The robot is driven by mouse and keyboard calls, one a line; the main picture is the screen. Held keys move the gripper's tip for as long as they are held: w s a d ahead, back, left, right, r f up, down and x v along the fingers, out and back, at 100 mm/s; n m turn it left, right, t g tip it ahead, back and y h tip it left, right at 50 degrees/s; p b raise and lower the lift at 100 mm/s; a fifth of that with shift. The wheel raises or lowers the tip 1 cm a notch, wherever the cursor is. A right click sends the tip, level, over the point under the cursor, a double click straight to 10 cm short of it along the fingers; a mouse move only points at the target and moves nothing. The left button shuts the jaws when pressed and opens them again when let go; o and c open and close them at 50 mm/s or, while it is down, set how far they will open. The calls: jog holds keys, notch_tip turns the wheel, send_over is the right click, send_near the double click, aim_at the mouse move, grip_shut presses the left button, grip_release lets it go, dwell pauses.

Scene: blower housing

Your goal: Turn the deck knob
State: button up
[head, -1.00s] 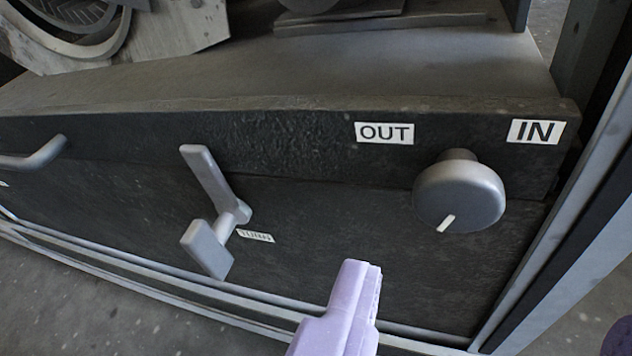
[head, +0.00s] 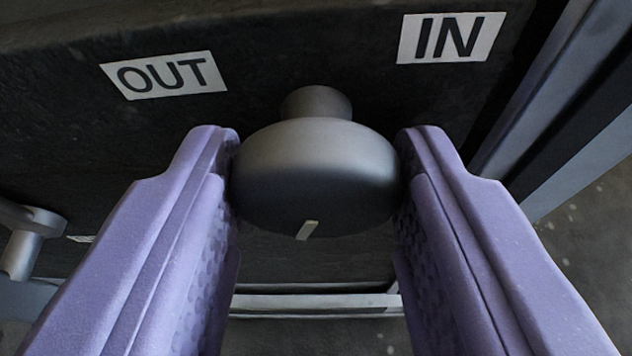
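The deck knob (head: 316,175) is a round grey knob on a short stem, standing out from the dark front panel between the OUT label (head: 165,75) and the IN label (head: 451,38). A short pale mark (head: 307,230) on its face points down and slightly left. My gripper (head: 317,165) has its two purple fingers on either side of the knob, left and right. Both inner pads meet the knob's rim, with no gap visible. The fingertips reach slightly past the disc toward the panel.
A grey lever handle (head: 25,240) sticks out at the left edge, left of my left finger. A metal frame post (head: 550,95) stands close on the right. A pale rail (head: 315,304) runs below the knob, with the floor beneath.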

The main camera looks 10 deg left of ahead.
jog(key=c, duration=0.5)
jog(key=m+y, duration=0.2)
jog(key=m, duration=0.1)
jog(key=shift+d, duration=0.15)
jog(key=m+y, duration=0.1)
jog(key=m, duration=0.1)
jog(key=m+y, duration=0.1)
jog(key=m, duration=0.1)
jog(key=shift+s+f+t+y, duration=0.1)
jog(key=shift+f+t+y, duration=0.1)
jog(key=shift+t+y, duration=0.15)
jog(key=m+t, duration=0.1)
jog(key=m, duration=0.1)
jog(key=m+t+y, duration=0.1)
jog(key=m, duration=0.2)
jog(key=shift+f+y, duration=0.15)
jog(key=shift+y, duration=0.1)
jog(key=m, duration=0.2)
jog(key=m+t, duration=0.1)
jog(key=m, duration=0.1)
jog(key=shift+m+t+y, duration=0.25)
jog(key=shift+m+y, duration=0.05)
jog(key=shift+m, duration=0.5)
jog(key=shift+d+t, duration=0.1)
jog(key=shift+t, duration=0.2)
